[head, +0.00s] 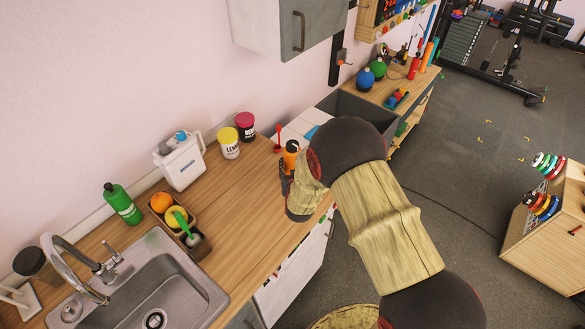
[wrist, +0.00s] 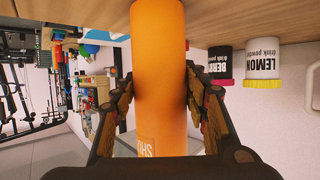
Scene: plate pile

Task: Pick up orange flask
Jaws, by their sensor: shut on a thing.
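The orange flask (wrist: 158,70) stands between the two fingers of my gripper (wrist: 160,105) in the wrist view, with a finger against each side. The wrist picture is upside down, and the flask meets the wooden counter at its top edge. In the head view the flask (head: 291,150) shows at the counter's right end, with a dark cap, partly hidden by my gripper (head: 286,178) and arm. My gripper is shut on the flask. I cannot tell from the head view whether the flask's base touches the counter.
The wooden counter (head: 235,205) holds a yellow-lidded tub (head: 228,142), a pink-lidded tub (head: 245,126), a white jug (head: 180,160), a green bottle (head: 122,203) and a fruit tray (head: 197,248). A red plunger-like item (head: 278,140) stands just behind the flask. A sink (head: 150,290) is at lower left.

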